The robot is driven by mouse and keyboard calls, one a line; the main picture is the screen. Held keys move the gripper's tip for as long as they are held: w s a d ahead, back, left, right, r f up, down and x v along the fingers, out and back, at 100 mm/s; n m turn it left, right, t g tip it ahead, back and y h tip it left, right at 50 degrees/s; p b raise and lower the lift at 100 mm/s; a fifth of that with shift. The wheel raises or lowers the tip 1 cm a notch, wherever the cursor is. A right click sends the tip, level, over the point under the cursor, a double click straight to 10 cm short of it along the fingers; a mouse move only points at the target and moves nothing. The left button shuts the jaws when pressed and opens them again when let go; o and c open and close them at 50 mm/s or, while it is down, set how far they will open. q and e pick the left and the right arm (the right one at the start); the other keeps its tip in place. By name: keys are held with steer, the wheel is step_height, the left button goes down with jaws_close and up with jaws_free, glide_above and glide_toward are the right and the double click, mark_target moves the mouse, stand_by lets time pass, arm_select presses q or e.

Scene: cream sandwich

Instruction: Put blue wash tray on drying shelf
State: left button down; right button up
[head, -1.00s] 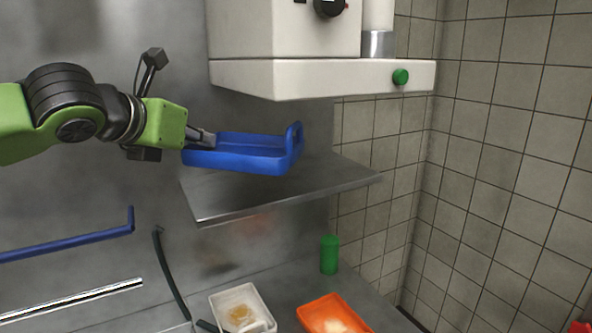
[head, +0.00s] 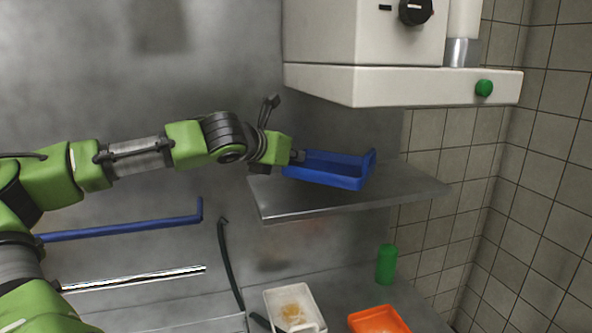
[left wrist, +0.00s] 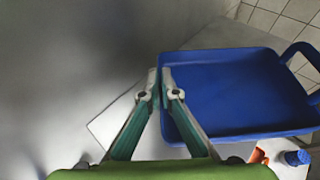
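The blue wash tray (head: 326,178) is in the head view, roughly level over the metal shelf (head: 290,201) under the white machine. I cannot tell whether its bottom touches the shelf. My left gripper (head: 297,157) is at the tray's left end. In the left wrist view the two fingertips (left wrist: 160,78) meet at the left wall of the tray (left wrist: 235,90) and pinch it. The tray's handle loop (left wrist: 303,58) is on the far right. The shelf surface (left wrist: 108,122) shows beside the tray. My right gripper is not in view.
The white machine (head: 400,84) hangs close above the shelf. Below are a green cylinder (head: 386,265), a white container (head: 294,309) and an orange tray (head: 378,322) on the counter. A blue bar (head: 120,229) and a chrome bar (head: 135,279) are at left.

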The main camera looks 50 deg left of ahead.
arm_select(q)
steer(key=shift+w+a+f, duration=0.1)
steer(key=shift+w+f, duration=0.05)
steer(key=shift+f, duration=0.05)
step_height(320, 180, down, 3)
steer(key=shift+w+f+b, duration=0.1)
steer(key=shift+b, duration=0.45)
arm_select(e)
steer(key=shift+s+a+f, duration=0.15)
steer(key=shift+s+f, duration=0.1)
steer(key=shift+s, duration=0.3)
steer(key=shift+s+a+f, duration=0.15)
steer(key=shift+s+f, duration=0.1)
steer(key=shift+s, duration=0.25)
arm_select(q)
steer(key=shift+f, duration=0.1)
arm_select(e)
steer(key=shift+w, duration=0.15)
arm_select(q)
steer(key=c, duration=2.3)
jaws_free()
steer(key=shift+f, duration=0.1)
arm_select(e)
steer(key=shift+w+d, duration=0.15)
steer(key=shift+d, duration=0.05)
